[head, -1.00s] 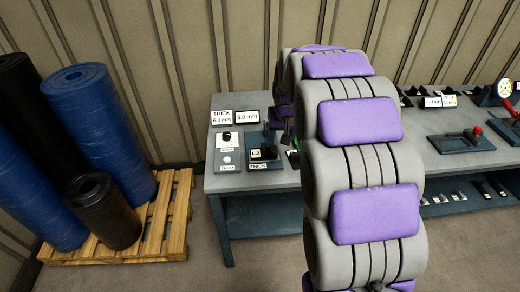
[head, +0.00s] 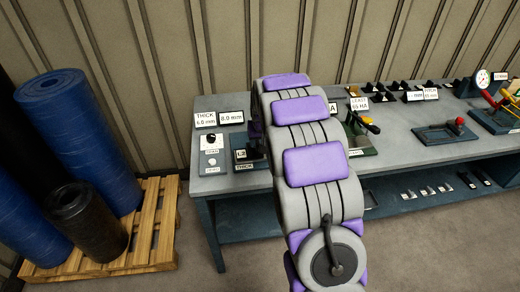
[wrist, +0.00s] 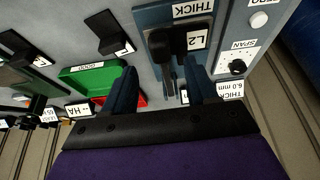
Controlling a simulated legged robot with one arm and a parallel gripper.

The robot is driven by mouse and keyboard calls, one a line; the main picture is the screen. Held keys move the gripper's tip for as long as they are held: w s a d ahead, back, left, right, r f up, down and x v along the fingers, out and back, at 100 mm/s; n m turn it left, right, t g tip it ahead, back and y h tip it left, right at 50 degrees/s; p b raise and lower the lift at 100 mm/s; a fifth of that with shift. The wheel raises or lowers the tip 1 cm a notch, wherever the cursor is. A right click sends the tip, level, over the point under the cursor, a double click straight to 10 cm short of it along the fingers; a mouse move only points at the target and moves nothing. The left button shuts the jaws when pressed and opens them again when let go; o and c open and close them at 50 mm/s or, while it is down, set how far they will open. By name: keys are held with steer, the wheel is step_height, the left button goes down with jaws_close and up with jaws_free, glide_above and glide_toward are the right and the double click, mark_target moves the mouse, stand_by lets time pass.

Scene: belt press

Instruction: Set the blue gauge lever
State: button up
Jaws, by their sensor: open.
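The blue thickness gauge shows in the wrist view as a blue base (wrist: 145,17) with a THICK label. Black-topped levers (wrist: 160,44) stand on it, with a label beside them that seems to read L2. In the head view, the gauge (head: 240,148) stands on the bench, partly covered by my arm. My gripper (wrist: 163,88) is open in the wrist view, its two dark blue fingers spread wide. The lever shafts appear between the fingers, with nothing clamped; I cannot tell how deep they reach. In the head view my arm hides the gripper.
Beside the gauge is a panel (head: 211,155) with knobs. A green tray (wrist: 92,78) and a red tray (wrist: 108,102) lie near one finger. Other lever gauges (head: 360,130) stand farther right on the grey bench (head: 208,184). Rolls on a pallet (head: 150,240) stand left.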

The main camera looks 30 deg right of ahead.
steer(key=b+x, duration=0.1)
steer(key=x, duration=0.4)
steer(key=shift+w+f, duration=0.1)
steer(key=shift+f, duration=0.2)
jaws_close()
stand_by(0.5)
